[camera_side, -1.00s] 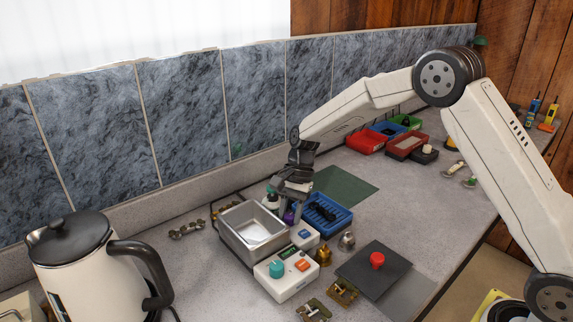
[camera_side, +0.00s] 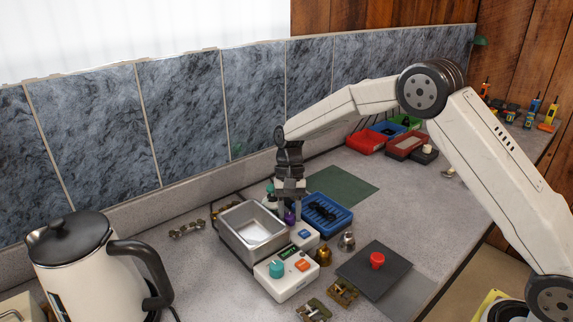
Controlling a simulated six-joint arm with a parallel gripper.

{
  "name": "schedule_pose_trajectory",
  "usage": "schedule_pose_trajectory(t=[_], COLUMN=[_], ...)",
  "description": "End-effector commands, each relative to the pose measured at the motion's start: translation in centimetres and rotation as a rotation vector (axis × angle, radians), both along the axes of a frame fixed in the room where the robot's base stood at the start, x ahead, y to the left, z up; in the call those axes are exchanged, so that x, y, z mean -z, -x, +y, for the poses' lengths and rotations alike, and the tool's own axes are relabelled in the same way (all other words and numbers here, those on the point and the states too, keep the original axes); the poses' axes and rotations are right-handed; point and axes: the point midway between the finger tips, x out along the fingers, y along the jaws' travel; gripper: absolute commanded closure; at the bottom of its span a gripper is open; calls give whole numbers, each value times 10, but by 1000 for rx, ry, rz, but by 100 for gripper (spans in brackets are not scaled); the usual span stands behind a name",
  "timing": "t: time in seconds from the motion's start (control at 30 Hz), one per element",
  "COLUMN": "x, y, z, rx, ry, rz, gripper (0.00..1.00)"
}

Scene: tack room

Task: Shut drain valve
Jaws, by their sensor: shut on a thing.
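A steel tank (camera_side: 242,239) with an open top stands on the counter at the centre, with a control box (camera_side: 287,276) at its front. The box carries a teal knob (camera_side: 276,269) and an orange switch (camera_side: 303,265). My gripper (camera_side: 290,209) points straight down at the tank's right rear side, close to the counter. It appears shut on the drain valve there, but the fingers hide it, so its position cannot be read. A small purple thing (camera_side: 289,217) shows just below the fingers.
A blue tray (camera_side: 345,221) stands close right of my gripper. A bottle (camera_side: 270,200) is close left. Metal fittings (camera_side: 347,241), a black plate with a red knob (camera_side: 377,261) and a kettle (camera_side: 75,265) stand nearer. A green mat (camera_side: 345,190) behind is clear.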

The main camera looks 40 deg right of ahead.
Motion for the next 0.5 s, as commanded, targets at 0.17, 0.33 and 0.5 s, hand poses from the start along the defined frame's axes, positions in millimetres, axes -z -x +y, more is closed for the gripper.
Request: schedule_pose_trajectory(t=[0.17,0.33,0.5], x=[0,0,0], y=[0,0,0], z=[1,0,0], rx=[0,0,1], ry=[-1,-1,0], rz=[1,1,0], gripper=[100,25,25])
